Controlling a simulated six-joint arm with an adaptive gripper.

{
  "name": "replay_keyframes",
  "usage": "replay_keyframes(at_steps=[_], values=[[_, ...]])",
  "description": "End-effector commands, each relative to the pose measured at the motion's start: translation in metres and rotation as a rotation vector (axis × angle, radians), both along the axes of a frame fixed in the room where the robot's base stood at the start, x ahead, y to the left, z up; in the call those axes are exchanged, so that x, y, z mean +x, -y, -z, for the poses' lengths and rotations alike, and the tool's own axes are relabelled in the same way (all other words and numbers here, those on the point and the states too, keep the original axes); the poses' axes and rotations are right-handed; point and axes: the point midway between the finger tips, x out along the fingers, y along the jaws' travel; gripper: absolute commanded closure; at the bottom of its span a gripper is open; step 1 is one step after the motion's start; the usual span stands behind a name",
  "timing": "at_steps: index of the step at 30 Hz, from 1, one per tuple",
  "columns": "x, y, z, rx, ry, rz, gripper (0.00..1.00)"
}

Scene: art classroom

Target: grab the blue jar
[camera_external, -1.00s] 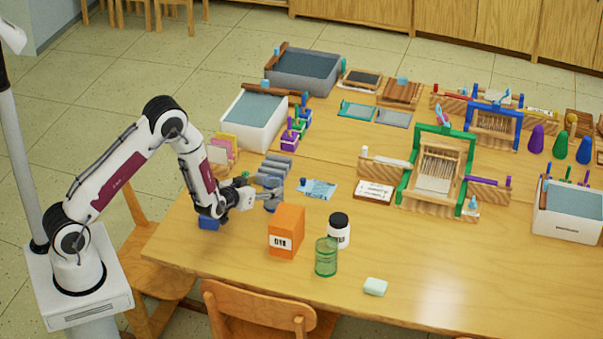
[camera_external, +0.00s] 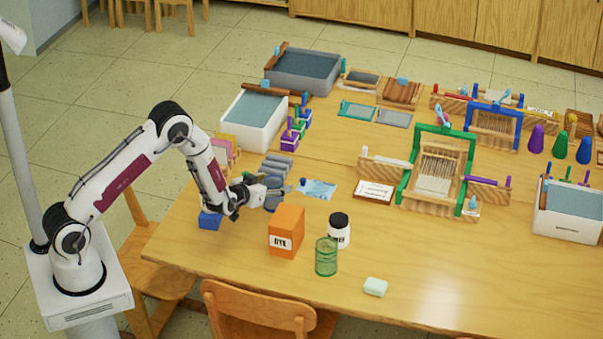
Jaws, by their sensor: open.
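My gripper (camera_external: 277,193) is low over the left part of the table, pointing right, with open jaws. Grey-blue round shapes around its fingers are hard to tell apart from the fingers. No blue thing is clearly a jar. A small dark blue piece (camera_external: 302,183) stands just right of the fingertips, apart from them, too small to tell its kind. A blue, box-like thing (camera_external: 210,220) sits on the table below my wrist, partly covered by it.
An orange box (camera_external: 286,231), a white jar with a black lid (camera_external: 339,232) and a green see-through jar (camera_external: 326,257) stand in front, to the right. Grey rolls (camera_external: 277,166) lie behind my gripper. A loom (camera_external: 437,170) stands farther right. The front right table is mostly clear.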

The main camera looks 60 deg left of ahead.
Motion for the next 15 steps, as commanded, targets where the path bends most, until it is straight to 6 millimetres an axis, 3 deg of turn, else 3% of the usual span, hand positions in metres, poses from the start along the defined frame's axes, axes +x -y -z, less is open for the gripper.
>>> replay_keyframes(at_steps=[5, 10, 15], values=[[0.0, 0.0001, -0.0003, 0.0, 0.0, 0.0, 0.37], [0.0, 0.0001, -0.0003, 0.0, 0.0, 0.0, 0.79], [0.0001, 0.0002, -0.0004, 0.0, 0.001, 0.0, 0.82]])
